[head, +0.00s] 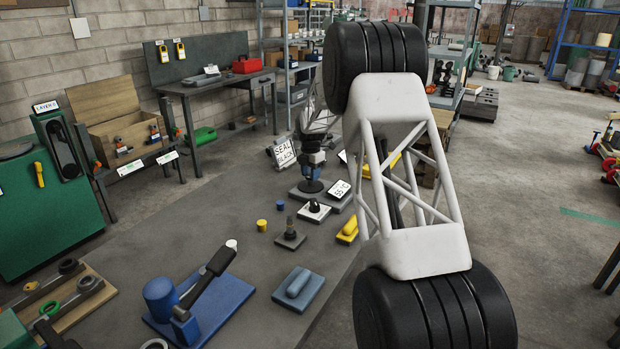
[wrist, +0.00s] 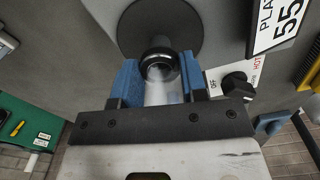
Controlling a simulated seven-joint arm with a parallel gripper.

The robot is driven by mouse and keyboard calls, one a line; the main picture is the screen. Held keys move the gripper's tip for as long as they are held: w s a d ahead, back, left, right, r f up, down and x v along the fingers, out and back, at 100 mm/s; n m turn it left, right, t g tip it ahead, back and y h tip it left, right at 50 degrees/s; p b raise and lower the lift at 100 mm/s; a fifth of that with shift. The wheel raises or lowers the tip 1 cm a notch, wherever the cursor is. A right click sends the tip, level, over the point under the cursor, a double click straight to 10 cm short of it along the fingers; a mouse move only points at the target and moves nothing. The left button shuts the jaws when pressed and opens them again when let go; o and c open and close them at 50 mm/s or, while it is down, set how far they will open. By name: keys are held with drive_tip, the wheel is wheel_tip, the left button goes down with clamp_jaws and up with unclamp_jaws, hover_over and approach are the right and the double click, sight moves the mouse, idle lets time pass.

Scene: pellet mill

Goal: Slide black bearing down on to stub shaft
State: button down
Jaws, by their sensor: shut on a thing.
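My gripper (wrist: 160,78) has blue fingers shut on the black bearing (wrist: 160,54), a dark ring held between them. In the wrist view the bearing is in front of a dark round plate (wrist: 150,22); I cannot tell whether they touch. In the head view my gripper (head: 312,160) is small and upright over that same plate (head: 311,187), and the bearing is hard to make out. What looks like the stub shaft (head: 290,226) stands upright on a square grey base, nearer the camera and left of the plate. It carries no visible ring.
A knob (wrist: 238,84) marked OFF and HOT sits beside the plate, with a temperature sign (head: 340,190) near it. A SEAL BLACK sign (head: 285,154) stands behind. A yellow block (head: 348,230), blue block (head: 298,289) and blue lever press (head: 190,300) occupy the bench.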

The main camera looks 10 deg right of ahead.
drive_tip(key=shift+r, duration=0.25)
drive_tip(key=shift+r, duration=3.25)
drive_tip(key=c, duration=1.2)
unclamp_jaws()
clamp_jaws()
